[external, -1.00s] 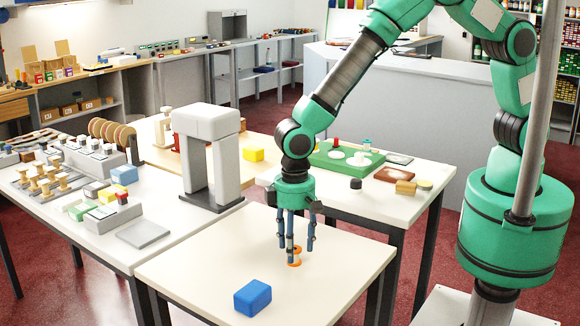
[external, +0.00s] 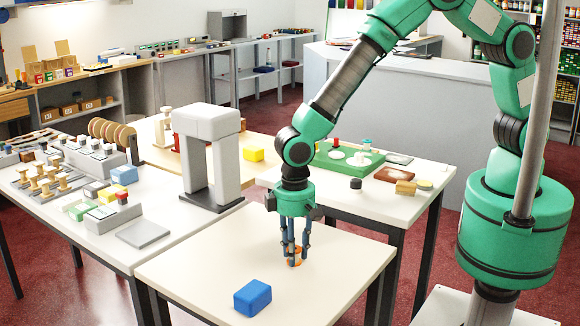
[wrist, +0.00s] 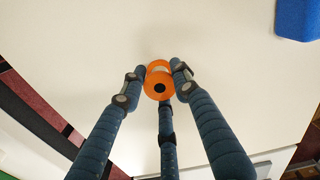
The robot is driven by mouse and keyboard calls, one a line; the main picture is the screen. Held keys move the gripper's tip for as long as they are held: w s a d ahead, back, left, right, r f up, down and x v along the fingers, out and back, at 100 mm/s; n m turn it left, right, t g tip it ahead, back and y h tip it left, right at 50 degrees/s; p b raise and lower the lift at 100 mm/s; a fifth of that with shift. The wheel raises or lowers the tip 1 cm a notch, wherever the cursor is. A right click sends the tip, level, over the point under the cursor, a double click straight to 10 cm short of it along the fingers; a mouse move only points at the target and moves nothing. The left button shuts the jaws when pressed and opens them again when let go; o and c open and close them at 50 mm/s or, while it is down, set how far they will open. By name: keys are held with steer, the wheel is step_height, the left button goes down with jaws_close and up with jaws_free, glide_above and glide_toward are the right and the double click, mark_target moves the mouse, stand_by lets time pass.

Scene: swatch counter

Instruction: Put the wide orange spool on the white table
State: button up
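The orange spool (external: 298,262) stands on the pale front table (external: 200,272), right of its middle. It has orange flanges, and in the wrist view the spool (wrist: 158,87) shows a dark centre hole and a pale band between the flanges. My gripper (external: 292,258) points straight down at it with three blue fingers. In the wrist view my gripper (wrist: 158,80) has fingertips at the spool's left, right and near sides, closed in against it. The fingers partly hide the spool in the external view. I see no clear gap between spool and tabletop.
A blue block (external: 252,298) lies at the front of the same table. A grey arch (external: 208,150) stands behind left. A second white table (external: 385,208) behind holds a green board (external: 345,158) and small items. The left table (external: 95,240) is crowded. The front table's left side is clear.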

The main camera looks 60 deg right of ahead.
steer(key=shift+r, duration=0.1)
steer(key=shift+c, duration=0.3)
steer(key=shift+r+p, duration=0.3)
steer(key=shift+r, duration=0.45)
step_height(320, 180, up, 2)
steer(key=shift+r+p, duration=0.2)
steer(key=shift+p, duration=0.2)
steer(key=s+d, duration=0.3)
steer(key=d, duration=0.1)
steer(key=s+d+p, duration=0.1)
steer(key=s+d, duration=0.3)
steer(key=s+d+r+p, duration=0.1)
steer(key=s+d, duration=0.2)
steer(key=d, duration=0.1)
steer(key=shift+s+d, duration=0.1)
steer(key=shift+s, duration=0.15)
steer(key=shift+w, duration=0.1)
